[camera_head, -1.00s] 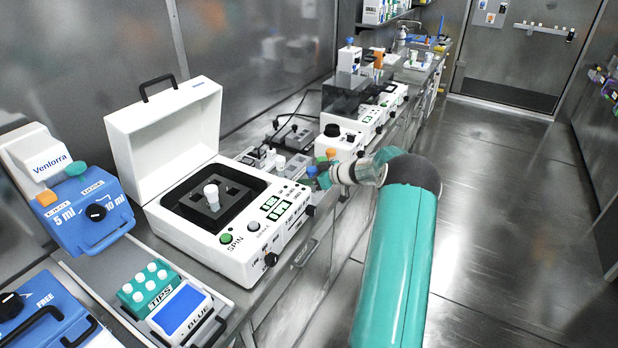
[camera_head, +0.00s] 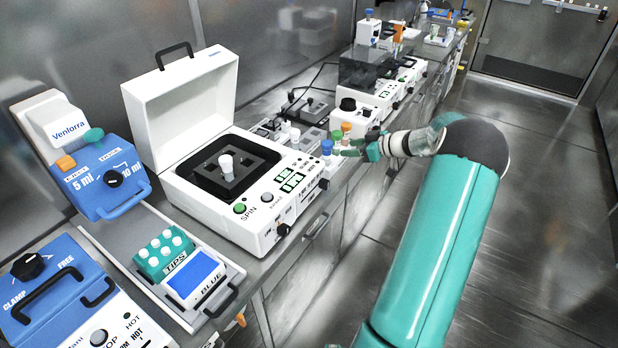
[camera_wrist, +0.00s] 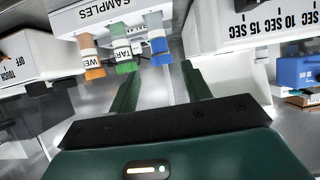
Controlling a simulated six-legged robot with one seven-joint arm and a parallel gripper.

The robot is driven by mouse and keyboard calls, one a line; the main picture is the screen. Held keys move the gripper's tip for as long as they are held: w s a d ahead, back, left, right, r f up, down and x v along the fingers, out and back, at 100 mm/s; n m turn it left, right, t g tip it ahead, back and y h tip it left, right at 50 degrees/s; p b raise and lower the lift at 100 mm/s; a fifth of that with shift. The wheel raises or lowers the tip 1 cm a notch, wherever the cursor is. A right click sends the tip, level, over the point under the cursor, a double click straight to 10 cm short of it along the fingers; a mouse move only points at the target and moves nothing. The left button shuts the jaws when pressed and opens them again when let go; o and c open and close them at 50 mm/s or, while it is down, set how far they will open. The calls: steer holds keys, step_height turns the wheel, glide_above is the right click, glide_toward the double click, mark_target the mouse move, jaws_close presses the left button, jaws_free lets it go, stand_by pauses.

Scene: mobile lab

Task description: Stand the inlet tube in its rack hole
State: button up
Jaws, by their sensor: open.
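I cannot tell which tube is the inlet tube. In the wrist view a white rack marked SAMPLES (camera_wrist: 105,14) holds an orange tube (camera_wrist: 91,57), a green tube (camera_wrist: 122,50) and a blue tube (camera_wrist: 157,40) in a row. My gripper (camera_wrist: 159,75) is open and empty, its two dark green fingers pointing toward the green and blue tubes. In the head view my gripper (camera_head: 358,151) is just right of the blue (camera_head: 327,147), green (camera_head: 337,136) and orange (camera_head: 347,128) caps.
The SPIN machine (camera_head: 245,222) stands on the bench left of my arm. More instruments (camera_head: 372,98) line the bench behind. The floor (camera_head: 530,200) at the right is clear.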

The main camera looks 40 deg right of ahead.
steer(key=w+a+r+g, duration=0.1)
steer(key=a, duration=0.3)
steer(key=a+r+g, duration=0.1)
steer(key=a+r, duration=0.1)
steer(key=a, duration=0.2)
steer(key=w+a+r, duration=0.1)
steer(key=a+r, duration=0.1)
steer(key=a, duration=0.2)
steer(key=shift+w+r+n+g+y, duration=0.15)
steer(key=shift+w+n+g+y, duration=0.15)
steer(key=shift+g+y, duration=0.1)
steer(key=s+a+r+g, duration=0.2)
steer(key=a+r, duration=0.1)
steer(key=a, duration=0.6)
steer(key=s+a+r+g, duration=0.2)
steer(key=a+r, duration=0.2)
steer(key=a, duration=0.4)
steer(key=s+a+r+m+h, duration=0.2)
steer(key=s+a+r+h, duration=0.15)
steer(key=s+a, duration=0.75)
steer(key=s+a+m+h, duration=0.1)
steer(key=s+a+m, duration=0.1)
steer(key=s+a, duration=0.5)
steer(key=s, duration=0.5)
steer(key=shift+r+m+h, duration=0.3)
steer(key=shift+r+h, duration=0.05)
steer(key=shift+r, duration=0.05)
